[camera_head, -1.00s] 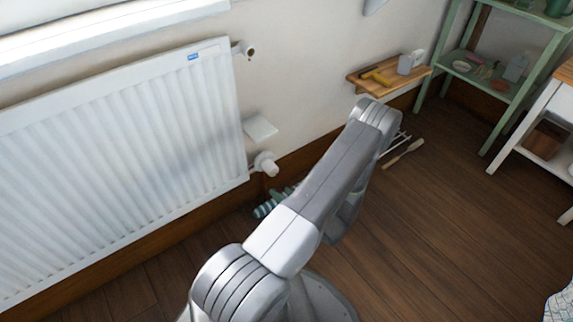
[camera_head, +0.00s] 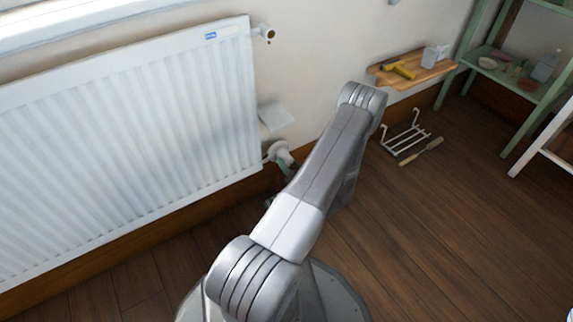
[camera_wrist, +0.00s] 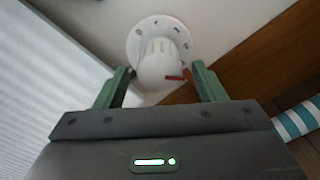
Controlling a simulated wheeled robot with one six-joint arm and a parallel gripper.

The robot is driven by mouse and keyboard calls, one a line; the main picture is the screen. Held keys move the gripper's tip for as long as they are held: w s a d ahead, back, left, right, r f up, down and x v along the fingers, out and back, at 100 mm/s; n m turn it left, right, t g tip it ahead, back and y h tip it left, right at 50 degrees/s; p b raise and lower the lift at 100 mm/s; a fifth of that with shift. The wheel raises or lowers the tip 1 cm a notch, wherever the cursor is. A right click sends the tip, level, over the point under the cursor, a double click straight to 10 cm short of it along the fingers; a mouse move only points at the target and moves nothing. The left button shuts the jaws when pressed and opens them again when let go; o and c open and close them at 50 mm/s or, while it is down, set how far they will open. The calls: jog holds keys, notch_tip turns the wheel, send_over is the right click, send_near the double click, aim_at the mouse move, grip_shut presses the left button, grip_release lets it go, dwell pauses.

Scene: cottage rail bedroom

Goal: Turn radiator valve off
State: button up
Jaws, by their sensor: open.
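The radiator valve (camera_wrist: 158,62) is a white ribbed knob with a round marked dial behind it and a red mark on its lower right side. It also shows low at the radiator's right end in the head view (camera_head: 279,152). My gripper (camera_wrist: 162,70) is open, with one green finger on each side of the knob in the wrist view. The knob lies between the fingertips, with some gap visible on both sides; contact is not clear. The white radiator (camera_head: 130,130) fills the left of the head view. My arm hides most of the gripper there.
A small white wall ledge (camera_head: 276,116) sits just above the valve. A teal-striped thing (camera_wrist: 298,120) lies at the right in the wrist view. A wooden wall shelf (camera_head: 412,69), a white wire rack (camera_head: 404,142) and a brush-like tool (camera_head: 421,151) are to the right.

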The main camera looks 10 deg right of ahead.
jog(key=shift+x, duration=1.05)
jog(key=c, duration=1)
jog(key=shift+n, duration=0.3)
